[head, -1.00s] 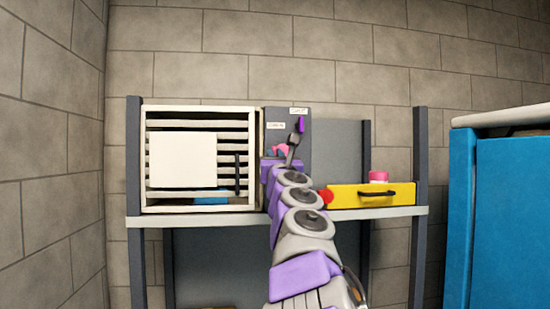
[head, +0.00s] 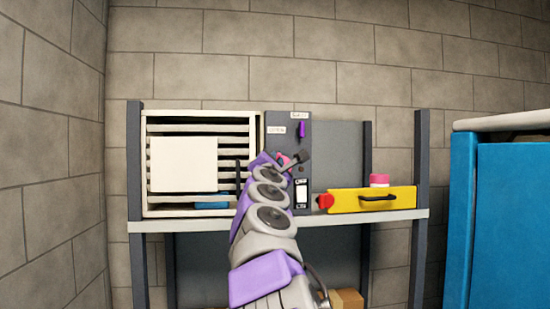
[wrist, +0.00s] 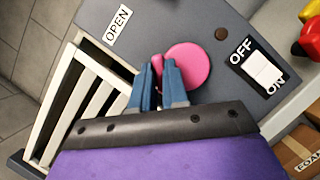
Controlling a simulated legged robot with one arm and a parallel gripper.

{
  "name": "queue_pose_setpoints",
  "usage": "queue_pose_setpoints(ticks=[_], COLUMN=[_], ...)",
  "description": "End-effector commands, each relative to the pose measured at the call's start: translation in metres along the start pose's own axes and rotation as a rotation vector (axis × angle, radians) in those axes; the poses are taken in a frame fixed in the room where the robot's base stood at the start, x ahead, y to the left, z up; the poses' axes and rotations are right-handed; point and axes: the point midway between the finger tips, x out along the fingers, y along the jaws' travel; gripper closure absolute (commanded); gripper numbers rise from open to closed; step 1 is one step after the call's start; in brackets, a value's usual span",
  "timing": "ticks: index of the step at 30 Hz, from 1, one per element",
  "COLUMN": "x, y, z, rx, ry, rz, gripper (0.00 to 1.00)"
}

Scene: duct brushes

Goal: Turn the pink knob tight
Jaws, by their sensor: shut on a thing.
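The pink knob (wrist: 190,66) is a round disc with a raised grip on the dark grey panel (wrist: 185,20). In the wrist view my gripper (wrist: 166,66) has its two blue fingers close together at the left part of the knob, shut on its raised grip. The fingers hide part of the knob. In the head view the knob (head: 284,159) shows as a small pink patch, mostly hidden behind my arm and gripper (head: 296,161).
A white slatted cabinet (head: 255,140) stands left of the panel. The panel carries a purple handle (head: 302,129) and a white switch (head: 302,193) marked OFF and ON. A blue cabinet (head: 510,220) stands at right.

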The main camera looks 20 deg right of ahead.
Motion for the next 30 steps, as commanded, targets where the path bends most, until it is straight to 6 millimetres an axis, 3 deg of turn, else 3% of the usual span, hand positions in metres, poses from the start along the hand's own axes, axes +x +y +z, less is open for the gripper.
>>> queue_pose_setpoints(ticks=[30], x=[0.0019], y=[0.0041], z=[0.001], rx=[0.891], ry=[0.003], rz=[-0.374], gripper=[1.0])
